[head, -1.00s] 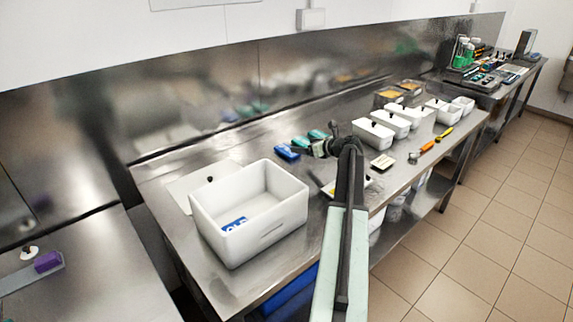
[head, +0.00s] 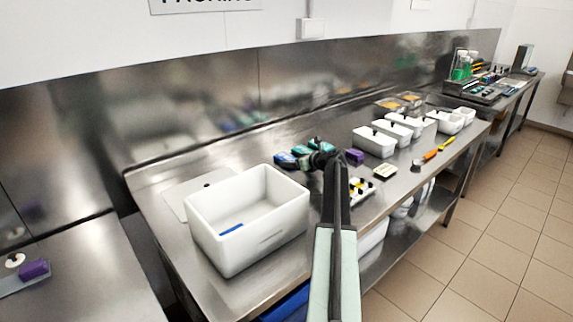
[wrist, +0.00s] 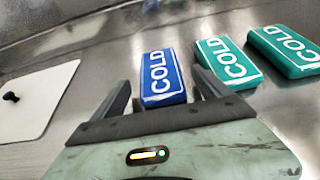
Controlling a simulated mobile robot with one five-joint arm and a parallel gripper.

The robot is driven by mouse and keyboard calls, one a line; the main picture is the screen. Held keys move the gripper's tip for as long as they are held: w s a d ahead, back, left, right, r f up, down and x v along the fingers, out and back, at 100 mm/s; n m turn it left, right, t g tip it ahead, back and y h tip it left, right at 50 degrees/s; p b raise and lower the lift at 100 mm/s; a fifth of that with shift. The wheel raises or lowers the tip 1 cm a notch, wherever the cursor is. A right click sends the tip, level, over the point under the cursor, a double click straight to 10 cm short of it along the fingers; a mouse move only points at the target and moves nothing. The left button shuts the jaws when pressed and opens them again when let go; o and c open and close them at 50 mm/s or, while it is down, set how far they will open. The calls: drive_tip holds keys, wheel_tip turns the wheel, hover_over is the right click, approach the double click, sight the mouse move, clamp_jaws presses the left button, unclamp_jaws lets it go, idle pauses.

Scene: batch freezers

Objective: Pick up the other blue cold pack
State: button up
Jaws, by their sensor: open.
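A blue cold pack (wrist: 161,76) with white COLD lettering lies flat on the steel bench. It shows between and beyond the two fingers of my open, empty gripper (wrist: 162,88) in the wrist view. In the head view this blue pack (head: 286,160) is at the left of the packs, just left of my dark gripper (head: 308,158). Another blue cold pack (head: 231,229) lies inside the white box (head: 247,240), mostly hidden by its front wall. Two green cold packs, one nearer (wrist: 228,62) and one farther right (wrist: 286,50), lie beside the blue one; my right finger is close to the nearer green one.
A white lid (head: 187,199) with a black knob lies behind the box. A purple block (head: 354,156) and a tray of small items (head: 361,189) are right of my arm. Several white tubs (head: 374,141) stand further right. A steel backsplash (head: 220,125) rises behind.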

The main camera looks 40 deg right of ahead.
drive_tip(key=shift+w+f, duration=0.25)
drive_tip(key=shift+w, duration=0.15)
drive_tip(key=shift+r, duration=0.1)
drive_tip(key=shift+c, duration=0.4)
drive_tip(key=c, duration=1.6)
drive_tip(key=shift+o, duration=0.2)
drive_tip(key=shift+r+p, duration=0.6)
drive_tip(key=shift+p, duration=0.05)
wheel_tip(320, 180, up, 3)
drive_tip(key=p, duration=0.3)
drive_tip(key=s+a, duration=0.3)
drive_tip(key=s, duration=0.1)
drive_tip(key=s+a, duration=0.3)
drive_tip(key=s, duration=0.2)
drive_tip(key=s+a, duration=0.3)
drive_tip(key=s, duration=0.1)
drive_tip(key=shift+s+r+p, duration=0.15)
drive_tip(key=shift+r+p, duration=0.25)
